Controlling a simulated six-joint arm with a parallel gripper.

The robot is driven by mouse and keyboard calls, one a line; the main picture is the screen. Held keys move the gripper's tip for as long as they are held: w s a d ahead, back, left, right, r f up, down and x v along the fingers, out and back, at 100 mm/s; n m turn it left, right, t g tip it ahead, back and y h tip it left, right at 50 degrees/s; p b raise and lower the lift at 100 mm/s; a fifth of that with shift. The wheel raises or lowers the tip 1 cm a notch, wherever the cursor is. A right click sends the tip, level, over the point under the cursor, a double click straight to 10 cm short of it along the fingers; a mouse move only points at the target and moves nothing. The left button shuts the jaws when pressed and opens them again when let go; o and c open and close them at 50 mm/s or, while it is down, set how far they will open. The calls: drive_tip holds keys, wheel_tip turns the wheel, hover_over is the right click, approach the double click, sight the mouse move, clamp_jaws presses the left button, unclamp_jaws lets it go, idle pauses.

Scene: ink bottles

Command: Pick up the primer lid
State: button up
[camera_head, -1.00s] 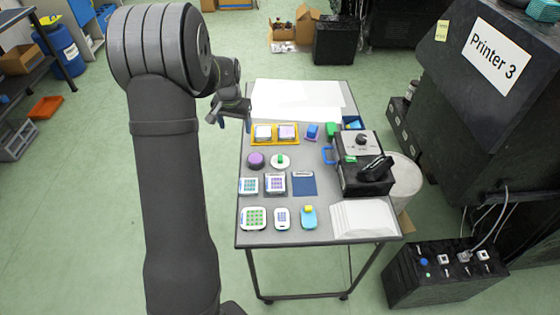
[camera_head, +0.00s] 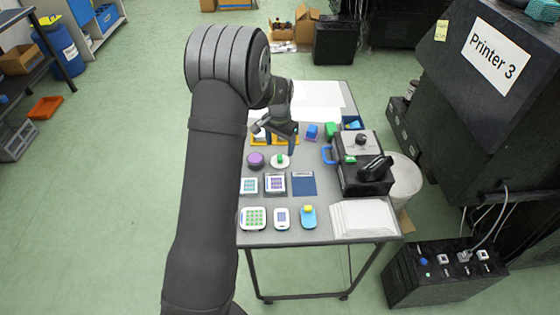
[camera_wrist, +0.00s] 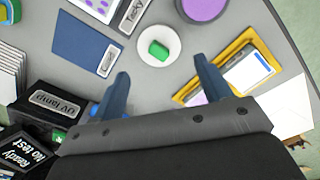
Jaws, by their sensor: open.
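A round white lid with a green knob (camera_head: 281,163) lies flat on the grey table, and I take it as the primer lid; no label on it is readable. In the wrist view the white lid (camera_wrist: 174,44) lies just beyond the fingertips, between their lines. My gripper (camera_head: 274,140) is above the table near the lid, on its far side in the head view. In the wrist view my gripper (camera_wrist: 161,67) is open, with nothing between its fingers.
A purple round piece (camera_head: 256,160) lies beside the lid. A yellow tray (camera_wrist: 247,36) with labelled pieces is close to one finger. A dark blue square (camera_wrist: 84,38) and a black UV lamp box (camera_wrist: 60,104) are on the other side. White sheets (camera_head: 318,97) lie at the back.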

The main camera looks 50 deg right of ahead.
sight(279, 157)
wheel_tip(279, 157, down, 7)
drive_tip(key=shift+s+a+r, duration=0.1)
drive_tip(key=shift+a+r, duration=0.05)
drive_tip(key=shift+r, duration=0.05)
drive_tip(key=c, duration=0.7)
